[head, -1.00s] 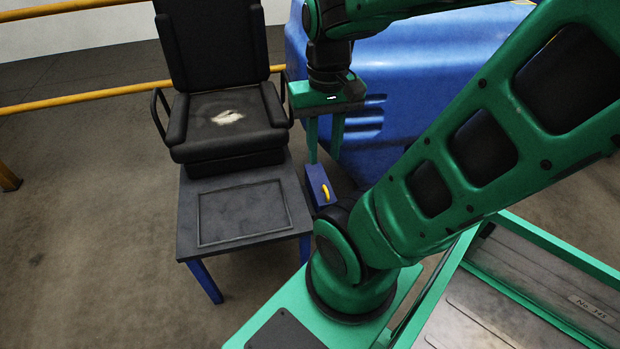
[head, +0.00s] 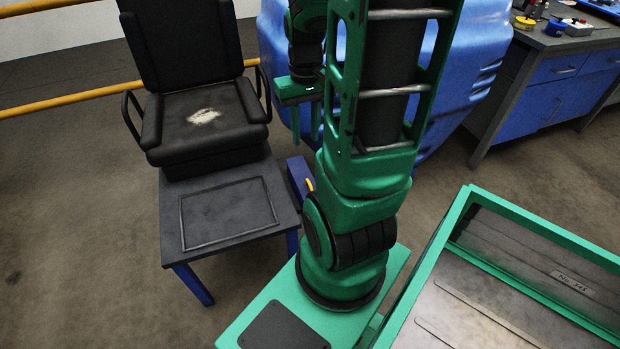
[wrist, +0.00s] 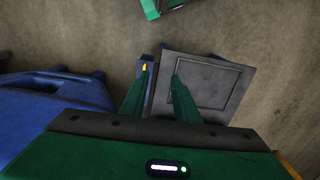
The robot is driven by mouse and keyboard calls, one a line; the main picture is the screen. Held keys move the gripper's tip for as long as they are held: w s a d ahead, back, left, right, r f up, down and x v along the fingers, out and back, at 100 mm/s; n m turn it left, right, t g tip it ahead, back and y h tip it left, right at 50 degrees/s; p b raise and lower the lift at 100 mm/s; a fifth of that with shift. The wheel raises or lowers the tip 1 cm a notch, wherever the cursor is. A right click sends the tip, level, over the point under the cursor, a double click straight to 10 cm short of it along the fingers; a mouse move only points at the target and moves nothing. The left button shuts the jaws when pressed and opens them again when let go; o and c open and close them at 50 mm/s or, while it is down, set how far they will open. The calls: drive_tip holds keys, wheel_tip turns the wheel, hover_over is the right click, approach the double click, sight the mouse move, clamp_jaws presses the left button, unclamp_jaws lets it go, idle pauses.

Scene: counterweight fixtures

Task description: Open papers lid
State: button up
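A narrow blue box (head: 298,172) with a yellow handle (head: 309,184) stands beside the dark table, partly hidden behind my arm in the head view. In the wrist view the blue box (wrist: 149,63) and its yellow handle (wrist: 144,68) show near the left fingertip. No label for papers is readable, and I cannot make out a lid gap. My gripper (head: 308,135) points down above the box; in the wrist view its two green fingers (wrist: 158,84) are apart with nothing between them.
A dark table (head: 182,235) with a framed panel on top stands left of the box, with a black chair (head: 232,125) behind it. A large blue housing (head: 455,75) is behind my arm. A workbench (head: 545,50) stands at the right. Yellow rails (head: 50,104) run at the left.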

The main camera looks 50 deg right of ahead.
drive_tip(key=w+d+f, duration=0.3)
drive_tip(key=d+f, duration=0.2)
drive_tip(key=f, duration=0.3)
drive_tip(key=t+y, duration=0.1)
drive_tip(key=y, duration=0.1)
approach(309, 183)
drive_tip(key=shift+h, duration=0.3)
drive_tip(key=f, duration=0.3)
drive_tip(key=a+f, duration=0.1)
drive_tip(key=f, duration=0.3)
drive_tip(key=shift+w+a+f, duration=0.2)
drive_tip(key=shift+a, duration=0.05)
clamp_jaws()
drive_tip(key=shift+a, duration=0.1)
idle(0.3)
